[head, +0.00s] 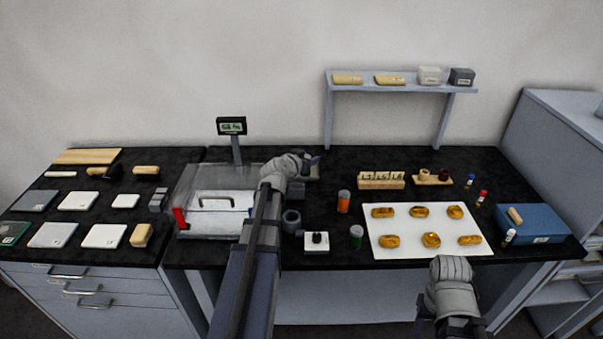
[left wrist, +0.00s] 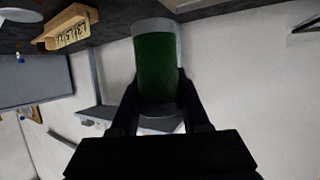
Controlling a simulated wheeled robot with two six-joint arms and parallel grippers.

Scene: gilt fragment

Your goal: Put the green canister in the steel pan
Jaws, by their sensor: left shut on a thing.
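My left gripper (head: 313,160) is over the back middle of the bench. In the left wrist view the left gripper (left wrist: 160,100) is shut on a green canister (left wrist: 155,65) with pale and grey ends. My arm hides that canister in the head view. In the wrist view a pale edge lies beyond the canister; contact is unclear. My right arm (head: 452,285) is at the lower right, its fingers unclear.
A clear-walled box (head: 185,215) with a display (head: 232,126) stands left of my left arm. An orange container (head: 344,201), a wooden rack (head: 381,181) and a white sheet (head: 400,250) with several gold pieces lie to the right. A shelf (head: 400,88) stands behind.

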